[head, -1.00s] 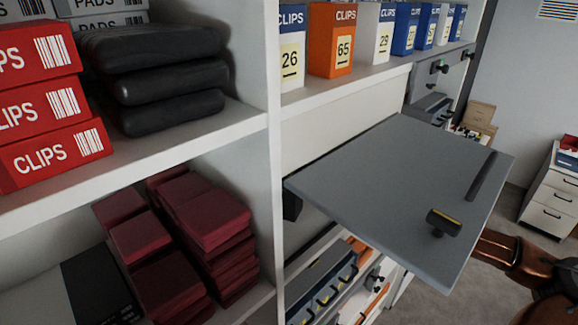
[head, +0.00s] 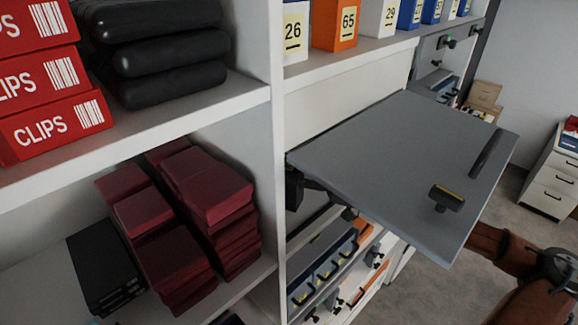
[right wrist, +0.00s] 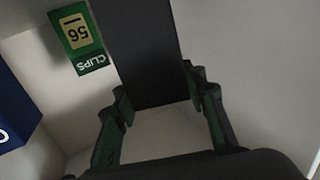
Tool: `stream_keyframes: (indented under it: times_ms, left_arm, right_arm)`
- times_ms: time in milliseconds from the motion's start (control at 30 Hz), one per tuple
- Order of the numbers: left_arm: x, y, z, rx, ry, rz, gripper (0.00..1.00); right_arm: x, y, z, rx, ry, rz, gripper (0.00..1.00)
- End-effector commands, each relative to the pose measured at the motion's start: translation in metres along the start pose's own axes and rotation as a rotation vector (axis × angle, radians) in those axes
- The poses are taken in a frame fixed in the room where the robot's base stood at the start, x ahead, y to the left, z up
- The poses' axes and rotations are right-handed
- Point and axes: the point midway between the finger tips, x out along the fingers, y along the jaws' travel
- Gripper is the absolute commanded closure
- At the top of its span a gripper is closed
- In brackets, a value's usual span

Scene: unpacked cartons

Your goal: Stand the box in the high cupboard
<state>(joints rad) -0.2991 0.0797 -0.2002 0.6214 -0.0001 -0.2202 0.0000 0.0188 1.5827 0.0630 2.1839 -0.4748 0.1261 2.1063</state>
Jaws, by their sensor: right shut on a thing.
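In the right wrist view my right gripper (right wrist: 158,100) is shut on a dark grey, flat-sided box (right wrist: 150,50). Its green-padded fingers lie along the two sides, and the far end of the box runs out of the picture. In the head view a grey flap door (head: 400,165) with a dark handle stands out from the shelving, open, over a compartment. My copper-brown right arm reaches in from the right behind the flap, which hides the gripper and the box there. My left gripper is in neither view.
In the wrist view a green CLIPS 56 box (right wrist: 78,38) stands close beside the dark box, and a blue box (right wrist: 14,112) is at the left. Pale walls surround them.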

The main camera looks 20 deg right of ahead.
Motion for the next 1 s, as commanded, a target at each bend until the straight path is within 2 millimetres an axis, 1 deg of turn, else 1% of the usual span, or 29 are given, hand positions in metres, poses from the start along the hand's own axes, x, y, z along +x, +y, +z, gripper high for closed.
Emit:
stream_keyframes:
  times_ms: [567,600,900,1000]
  left_arm:
    - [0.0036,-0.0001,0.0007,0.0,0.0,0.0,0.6]
    - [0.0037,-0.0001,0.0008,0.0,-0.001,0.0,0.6]
    - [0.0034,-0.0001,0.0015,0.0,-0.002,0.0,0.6]
    - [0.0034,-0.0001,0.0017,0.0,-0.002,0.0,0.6]
  right_arm:
    - [0.0,0.0001,0.0089,0.0,0.001,0.0,1.0]
    - [0.0,0.0001,0.0092,0.0,0.001,0.0,0.6]
    - [0.0001,0.0001,0.0089,0.0,0.0,0.0,0.41]
    - [0.0001,0.0001,0.009,0.0,0.0,0.0,0.41]
